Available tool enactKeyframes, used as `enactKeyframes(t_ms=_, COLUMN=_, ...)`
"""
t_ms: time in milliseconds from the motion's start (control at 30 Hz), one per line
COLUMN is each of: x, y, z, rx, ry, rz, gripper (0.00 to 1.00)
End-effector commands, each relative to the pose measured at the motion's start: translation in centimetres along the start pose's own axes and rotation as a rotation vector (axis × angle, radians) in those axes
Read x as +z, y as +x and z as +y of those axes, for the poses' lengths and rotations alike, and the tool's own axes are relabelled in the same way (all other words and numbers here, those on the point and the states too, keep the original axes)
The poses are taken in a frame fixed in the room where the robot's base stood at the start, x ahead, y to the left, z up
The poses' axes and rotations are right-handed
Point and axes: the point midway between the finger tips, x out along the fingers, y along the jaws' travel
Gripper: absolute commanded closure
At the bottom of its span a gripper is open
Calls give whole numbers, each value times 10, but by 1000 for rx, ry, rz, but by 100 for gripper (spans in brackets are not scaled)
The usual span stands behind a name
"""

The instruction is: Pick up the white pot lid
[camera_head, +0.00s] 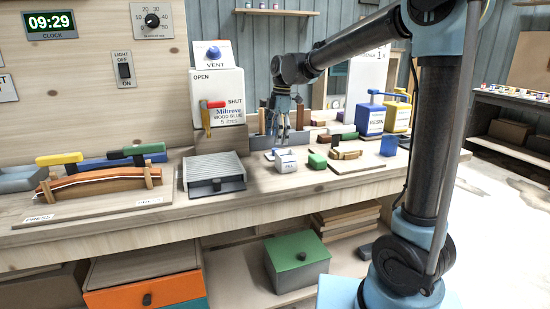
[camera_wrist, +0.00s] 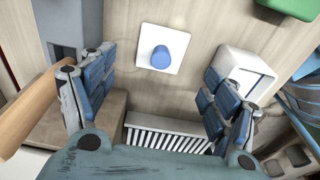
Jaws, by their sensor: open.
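The white pot lid (camera_wrist: 162,55) lies flat on the wooden bench, a square white plate with a round blue knob on top. In the wrist view it is near the top centre, in the gap between my fingers and apart from them. My gripper (camera_wrist: 157,78) is open and empty, its blue-padded fingers spread to either side. In the head view my gripper (camera_head: 284,122) hangs pointing down over the bench. The white pot (camera_head: 287,163) stands close by, and in the wrist view the pot (camera_wrist: 246,74) is right of the lid, its top uncovered.
A glue dispenser (camera_head: 218,110) and a ridged grey tray (camera_head: 213,171) stand to the left. Blue (camera_head: 371,118) and yellow (camera_head: 397,115) canisters stand behind right. A white slatted piece (camera_wrist: 165,133) lies below the lid in the wrist view.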

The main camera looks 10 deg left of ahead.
Motion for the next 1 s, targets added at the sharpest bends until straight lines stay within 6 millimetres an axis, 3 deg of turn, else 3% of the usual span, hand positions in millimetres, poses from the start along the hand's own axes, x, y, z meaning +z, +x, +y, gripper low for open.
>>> enactKeyframes(t_ms=233, x=0, y=15, z=0, rx=0, ry=0, rz=0, gripper=20)
enactKeyframes(t_ms=533, x=1, y=52, z=-1, rx=0, ry=0, rz=0, gripper=20)
enactKeyframes(t_ms=867, x=1, y=58, z=-1, rx=0, ry=0, rz=0, gripper=20)
enactKeyframes(t_ms=1000, x=1, y=58, z=-1, rx=0, ry=0, rz=0, gripper=46)
